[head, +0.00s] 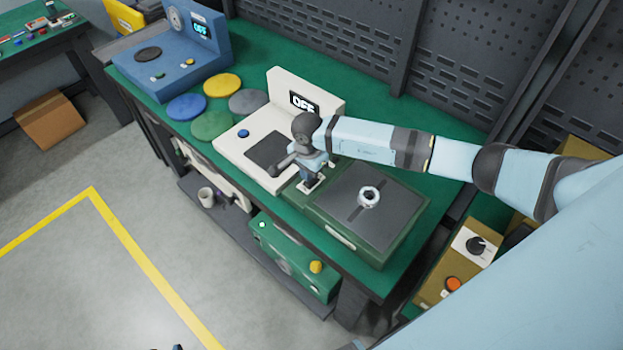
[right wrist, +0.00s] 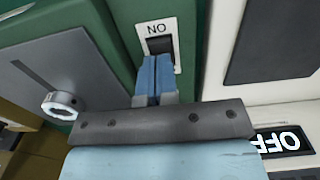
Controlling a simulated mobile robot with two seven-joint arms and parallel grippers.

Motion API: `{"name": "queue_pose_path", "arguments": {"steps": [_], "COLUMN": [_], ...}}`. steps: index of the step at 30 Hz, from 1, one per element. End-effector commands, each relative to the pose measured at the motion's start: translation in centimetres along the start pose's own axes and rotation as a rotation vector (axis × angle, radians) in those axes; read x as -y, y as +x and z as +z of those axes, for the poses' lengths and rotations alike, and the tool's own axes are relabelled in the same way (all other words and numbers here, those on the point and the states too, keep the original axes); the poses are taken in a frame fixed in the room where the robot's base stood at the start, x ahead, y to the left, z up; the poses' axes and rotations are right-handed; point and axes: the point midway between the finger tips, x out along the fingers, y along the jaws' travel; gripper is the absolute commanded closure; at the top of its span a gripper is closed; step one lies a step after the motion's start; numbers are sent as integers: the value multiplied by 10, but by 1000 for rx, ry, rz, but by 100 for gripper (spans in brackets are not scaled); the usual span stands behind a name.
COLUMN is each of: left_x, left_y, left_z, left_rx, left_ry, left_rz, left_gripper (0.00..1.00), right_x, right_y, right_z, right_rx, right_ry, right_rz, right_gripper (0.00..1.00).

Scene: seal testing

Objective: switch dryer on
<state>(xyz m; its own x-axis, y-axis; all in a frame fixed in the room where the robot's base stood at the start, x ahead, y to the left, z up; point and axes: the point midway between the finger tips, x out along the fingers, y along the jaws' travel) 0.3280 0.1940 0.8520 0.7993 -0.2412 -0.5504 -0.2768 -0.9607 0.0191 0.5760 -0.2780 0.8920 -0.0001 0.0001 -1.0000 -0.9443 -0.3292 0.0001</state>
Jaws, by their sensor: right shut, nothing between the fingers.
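A green box with a dark grey lid (head: 385,215) and a metal ring knob (head: 368,196) stands on the bench; I take it for the dryer. On its side near the white machine is a pale switch plate (head: 312,187), which the right wrist view shows as a plate (right wrist: 153,27) lettered ON, seen upside down, with a dark switch (right wrist: 160,46). My right gripper (head: 310,175) is shut and empty, pointing down at the switch. In the right wrist view its blue fingertips (right wrist: 155,72) cover part of the switch; I cannot tell whether they touch it. My left gripper is not in view.
A white machine (head: 235,148) with a display (head: 303,102) reading OFF stands close beside the green box. Coloured discs (head: 222,86) and a blue scale (head: 170,62) are farther left. A lower shelf holds a green unit (head: 285,262). A perforated wall (head: 480,60) backs the bench.

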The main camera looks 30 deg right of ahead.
Motion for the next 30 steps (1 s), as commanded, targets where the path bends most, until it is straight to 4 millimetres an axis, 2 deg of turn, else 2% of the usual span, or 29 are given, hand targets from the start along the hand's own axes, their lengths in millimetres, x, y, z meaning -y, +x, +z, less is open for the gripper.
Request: {"name": "queue_pose_path", "arguments": {"steps": [30], "left_x": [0], "left_y": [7], "left_z": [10], "left_rx": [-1], "left_ry": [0], "left_rz": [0], "left_gripper": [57], "right_x": [0], "right_y": [14], "right_z": [0], "right_rx": [0], "right_ry": [0], "right_rz": [0], "right_gripper": [100]}}
